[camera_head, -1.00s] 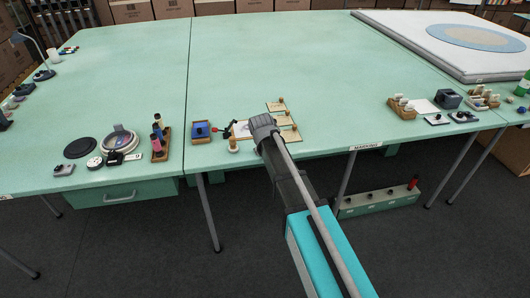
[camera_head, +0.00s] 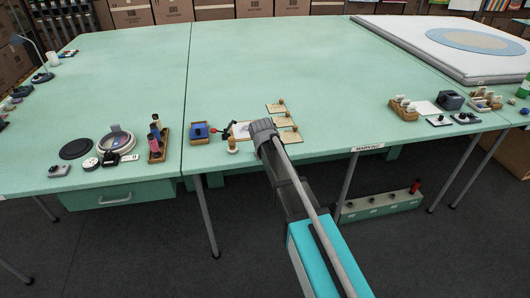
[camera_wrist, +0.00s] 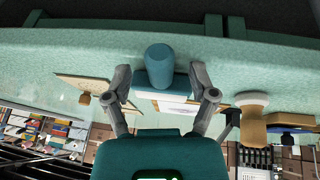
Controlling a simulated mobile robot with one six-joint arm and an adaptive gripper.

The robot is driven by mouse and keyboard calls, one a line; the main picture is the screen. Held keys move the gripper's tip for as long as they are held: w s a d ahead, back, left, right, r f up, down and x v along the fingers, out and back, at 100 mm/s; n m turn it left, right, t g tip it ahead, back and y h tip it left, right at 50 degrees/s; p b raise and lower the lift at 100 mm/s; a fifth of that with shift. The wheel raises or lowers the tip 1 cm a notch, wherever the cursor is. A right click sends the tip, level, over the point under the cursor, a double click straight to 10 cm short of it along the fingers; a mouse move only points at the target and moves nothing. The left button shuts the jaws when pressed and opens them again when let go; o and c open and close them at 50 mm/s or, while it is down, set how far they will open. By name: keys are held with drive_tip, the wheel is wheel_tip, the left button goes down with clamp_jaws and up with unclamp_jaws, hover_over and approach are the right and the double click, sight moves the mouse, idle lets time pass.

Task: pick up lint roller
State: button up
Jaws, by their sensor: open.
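In the wrist view a blue and teal rounded cylinder (camera_wrist: 159,66), which looks like the lint roller, is between the fingers of my gripper (camera_wrist: 161,84). Gaps show on both sides of it, so the fingers are open and do not clasp it. One end faces the camera. In the head view my gripper (camera_head: 264,131) is at the front edge of the green table (camera_head: 270,62). There my arm and gripper hide the lint roller.
The table's middle is clear.

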clamp_jaws()
idle(0.3)
drive_tip(key=shift+r, duration=0.1)
drive_tip(key=shift+r+p, duration=0.95)
drive_tip(key=shift+p, duration=0.1)
drive_tip(key=s+d+r+p, duration=0.2)
drive_tip(key=s+r+p, duration=0.9)
drive_tip(key=s, duration=0.2)
drive_tip(key=shift+s+d, duration=0.25)
drive_tip(key=shift+s, duration=0.15)
